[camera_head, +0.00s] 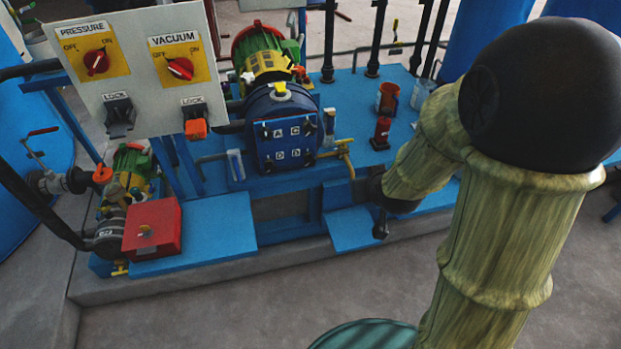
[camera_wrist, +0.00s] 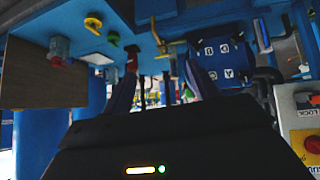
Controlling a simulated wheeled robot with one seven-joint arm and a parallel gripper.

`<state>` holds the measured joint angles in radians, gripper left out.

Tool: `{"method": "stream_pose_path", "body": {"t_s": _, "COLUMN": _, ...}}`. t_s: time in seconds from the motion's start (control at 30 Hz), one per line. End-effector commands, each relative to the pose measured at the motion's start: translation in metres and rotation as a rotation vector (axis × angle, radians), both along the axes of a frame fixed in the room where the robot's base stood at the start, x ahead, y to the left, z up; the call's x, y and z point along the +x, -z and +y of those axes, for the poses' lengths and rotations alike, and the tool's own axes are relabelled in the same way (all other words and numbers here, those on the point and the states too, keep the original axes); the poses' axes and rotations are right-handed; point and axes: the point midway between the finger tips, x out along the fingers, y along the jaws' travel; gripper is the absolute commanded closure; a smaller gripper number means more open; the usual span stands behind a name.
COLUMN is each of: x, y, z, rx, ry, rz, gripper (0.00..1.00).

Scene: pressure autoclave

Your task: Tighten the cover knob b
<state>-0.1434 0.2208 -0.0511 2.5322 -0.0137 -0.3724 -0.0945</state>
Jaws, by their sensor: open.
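The blue square cover (camera_head: 287,145) closes the front of a dark blue cylinder and carries letter labels, with A and C on top. The label at lower left (camera_head: 280,155) looks like B. Small dark knobs sit near the cover's corners; knob b is too small to tell clearly. The cover also shows upside down in the wrist view (camera_wrist: 222,60), right of my fingers. My gripper (camera_wrist: 160,66) is open, with its two fingers apart and nothing visible between them. In the head view my gripper is right of the cover and apart from it, mostly hidden by my arm.
A white panel (camera_head: 131,80) with PRESSURE and VACUUM switches stands left of the cover. A red box (camera_head: 152,228) is at lower left. The floor in front is clear.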

Motion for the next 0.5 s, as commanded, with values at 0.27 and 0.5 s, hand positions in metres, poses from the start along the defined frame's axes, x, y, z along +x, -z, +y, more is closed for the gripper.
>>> {"method": "stream_pose_path", "body": {"t_s": 0.27, "x": 0.042, "y": 0.078, "z": 0.028, "rx": -0.015, "ry": -0.090, "rz": -0.248, "gripper": 0.41}}
{"method": "stream_pose_path", "body": {"t_s": 0.5, "x": 0.065, "y": 0.125, "z": 0.053, "rx": -0.024, "ry": -0.161, "rz": -0.467, "gripper": 0.41}}
